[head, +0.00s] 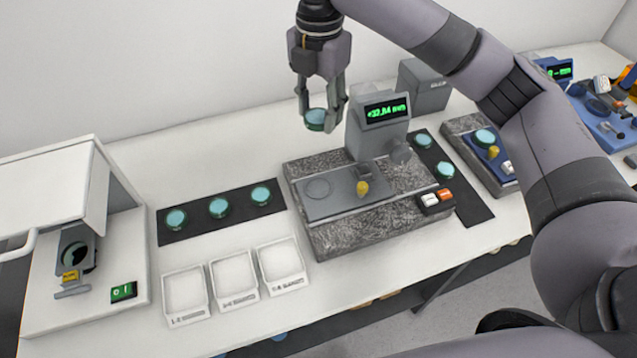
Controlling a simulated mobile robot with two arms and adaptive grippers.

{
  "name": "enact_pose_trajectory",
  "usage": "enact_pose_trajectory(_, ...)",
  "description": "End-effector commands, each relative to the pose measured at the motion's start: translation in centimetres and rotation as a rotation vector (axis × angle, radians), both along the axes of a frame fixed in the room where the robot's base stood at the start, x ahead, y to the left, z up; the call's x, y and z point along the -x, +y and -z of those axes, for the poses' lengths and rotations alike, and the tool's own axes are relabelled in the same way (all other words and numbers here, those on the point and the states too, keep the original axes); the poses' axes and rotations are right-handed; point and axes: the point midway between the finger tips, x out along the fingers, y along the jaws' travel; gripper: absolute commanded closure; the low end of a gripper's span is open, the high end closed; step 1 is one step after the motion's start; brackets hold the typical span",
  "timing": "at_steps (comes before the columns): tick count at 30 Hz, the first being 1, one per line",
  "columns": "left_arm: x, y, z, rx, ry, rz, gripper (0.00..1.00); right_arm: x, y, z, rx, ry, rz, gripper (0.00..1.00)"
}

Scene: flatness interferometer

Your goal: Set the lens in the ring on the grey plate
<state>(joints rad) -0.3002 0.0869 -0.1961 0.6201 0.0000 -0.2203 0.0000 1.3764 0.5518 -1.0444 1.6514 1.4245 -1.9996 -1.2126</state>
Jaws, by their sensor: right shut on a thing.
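My right gripper (321,116) is shut on a lens (316,117), a pale blue disc with a dark green rim. It holds the lens in the air above the back left of the granite instrument. The grey plate (340,196) lies on the granite base, with the thin ring (317,189) marked on its left part. The ring looks empty, and the held lens is above and behind it in the picture. A yellow-tipped part (362,187) stands on the plate right of the ring. My left gripper is not in view.
Several more lenses lie on dark mats, such as the left mat (196,224). A display unit (380,125) reading green digits rises behind the plate. White trays (233,275) stand in front. An open-fronted machine (80,240) is at the left.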

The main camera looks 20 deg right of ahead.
Motion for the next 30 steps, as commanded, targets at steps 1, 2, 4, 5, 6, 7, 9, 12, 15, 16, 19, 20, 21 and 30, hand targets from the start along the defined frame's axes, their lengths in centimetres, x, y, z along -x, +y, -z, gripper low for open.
enact_pose_trajectory(1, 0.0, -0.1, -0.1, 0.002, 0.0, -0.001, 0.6, 0.1, 0.0, 1.0, 0.002, 0.006, -0.003, 0.88)
enact_pose_trajectory(2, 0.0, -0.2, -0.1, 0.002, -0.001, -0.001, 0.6, 0.1, -0.1, 1.7, 0.002, 0.007, -0.003, 0.88)
enact_pose_trajectory(4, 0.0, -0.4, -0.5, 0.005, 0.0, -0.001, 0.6, 0.1, -0.1, 3.4, 0.003, 0.008, -0.001, 0.88)
enact_pose_trajectory(5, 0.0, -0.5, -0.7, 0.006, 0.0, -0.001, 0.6, 0.2, -0.1, 4.2, 0.003, 0.008, -0.001, 0.88)
enact_pose_trajectory(6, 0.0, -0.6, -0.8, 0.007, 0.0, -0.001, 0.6, 0.2, -0.1, 5.3, 0.003, 0.008, -0.002, 0.88)
enact_pose_trajectory(7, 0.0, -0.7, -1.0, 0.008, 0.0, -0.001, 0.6, 0.2, -0.1, 6.1, 0.003, 0.008, -0.002, 0.88)
enact_pose_trajectory(9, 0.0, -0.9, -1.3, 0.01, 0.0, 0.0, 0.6, 0.2, -0.1, 7.9, 0.003, 0.008, -0.001, 0.88)
enact_pose_trajectory(12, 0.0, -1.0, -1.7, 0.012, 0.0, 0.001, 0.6, 0.2, -0.1, 10.6, 0.003, 0.008, 0.0, 0.88)
enact_pose_trajectory(15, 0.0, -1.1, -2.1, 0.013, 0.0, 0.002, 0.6, 0.2, -0.1, 12.7, 0.002, 0.006, 0.0, 0.88)
enact_pose_trajectory(16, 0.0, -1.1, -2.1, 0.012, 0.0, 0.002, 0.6, 0.2, -0.1, 13.3, 0.002, 0.005, 0.0, 0.88)
enact_pose_trajectory(19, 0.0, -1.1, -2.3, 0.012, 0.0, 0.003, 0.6, 0.1, -0.1, 14.5, 0.001, 0.003, 0.0, 0.88)
enact_pose_trajectory(20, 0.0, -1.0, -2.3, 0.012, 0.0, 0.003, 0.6, 0.1, 0.0, 14.7, 0.0, 0.002, 0.0, 0.88)
enact_pose_trajectory(21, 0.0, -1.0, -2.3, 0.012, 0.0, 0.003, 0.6, 0.1, 0.0, 14.9, 0.001, 0.002, 0.0, 0.88)
enact_pose_trajectory(30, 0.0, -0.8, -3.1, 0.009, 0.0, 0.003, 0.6, 0.1, 0.0, 18.8, 0.0, 0.002, -0.001, 0.88)
